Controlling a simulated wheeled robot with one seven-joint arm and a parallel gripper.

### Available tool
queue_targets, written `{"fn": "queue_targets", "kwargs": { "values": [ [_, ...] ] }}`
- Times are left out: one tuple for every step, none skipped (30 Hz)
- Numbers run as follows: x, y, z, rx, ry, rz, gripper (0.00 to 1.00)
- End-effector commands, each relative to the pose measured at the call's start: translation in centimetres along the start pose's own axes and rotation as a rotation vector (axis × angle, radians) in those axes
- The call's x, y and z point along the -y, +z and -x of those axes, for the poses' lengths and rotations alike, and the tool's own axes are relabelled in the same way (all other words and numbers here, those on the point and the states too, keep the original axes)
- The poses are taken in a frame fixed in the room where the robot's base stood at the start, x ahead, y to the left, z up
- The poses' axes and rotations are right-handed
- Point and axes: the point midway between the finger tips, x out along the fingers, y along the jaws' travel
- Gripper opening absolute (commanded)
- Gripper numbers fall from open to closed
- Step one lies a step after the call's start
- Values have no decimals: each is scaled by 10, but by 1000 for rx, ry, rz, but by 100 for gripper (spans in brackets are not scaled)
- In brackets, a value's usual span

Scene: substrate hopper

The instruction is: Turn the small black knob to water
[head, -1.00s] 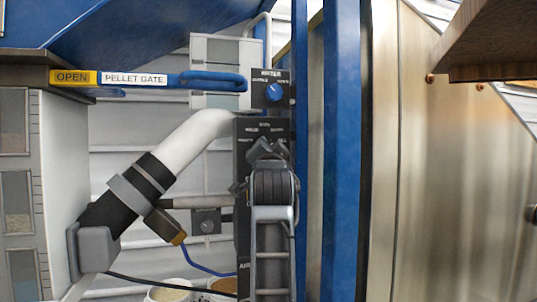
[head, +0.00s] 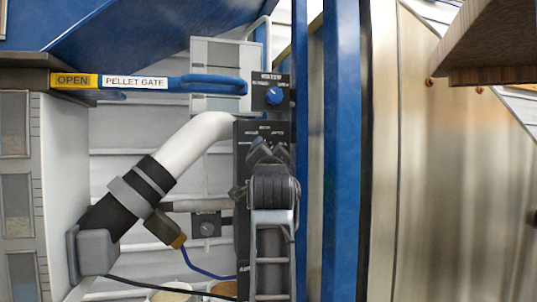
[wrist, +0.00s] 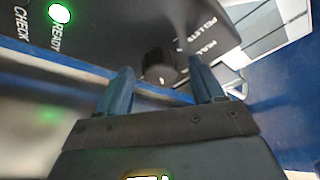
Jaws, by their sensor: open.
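The small black knob (wrist: 159,65) shows in the wrist view on a dark panel with white lettering, including "PELLETS" beside it. Its pointer setting is not clear. My gripper (wrist: 163,80) is open, with one blue-grey finger on each side of the knob in the picture. I cannot tell whether either finger touches it. In the head view my gripper (head: 268,152) is in front of the upper part of the tall black panel (head: 243,205) and hides the knob. The lettering above it is too small to read surely.
A blue knob (head: 273,96) sits on a black box just above. The blue pellet gate handle (head: 210,82) is at upper left. A grey knob (head: 207,228) and a white pipe (head: 192,143) are to the left. A blue post (head: 342,160) stands close on the right.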

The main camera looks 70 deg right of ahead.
Motion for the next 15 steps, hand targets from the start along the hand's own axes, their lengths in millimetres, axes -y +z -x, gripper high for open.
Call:
{"fn": "queue_targets", "kwargs": {
  "values": [
    [0,1,6,1,-1,0,67],
    [0,1,10,0,-1,0,67],
    [0,1,16,1,-2,0,67],
    [0,2,21,2,-2,-1,67],
    [-1,2,26,2,-2,-1,67],
    [0,2,33,2,-2,-1,67],
    [0,2,38,1,-2,-1,67],
    [0,2,43,2,-2,0,67],
    [-1,2,49,2,-2,0,67],
    [0,2,54,2,-2,-1,67],
    [0,2,58,2,-2,0,67],
    [0,1,62,1,-2,0,67],
    [-1,1,65,1,-1,1,67],
    [0,1,68,1,-1,1,67],
    [0,1,70,2,-1,0,67]
  ]
}}
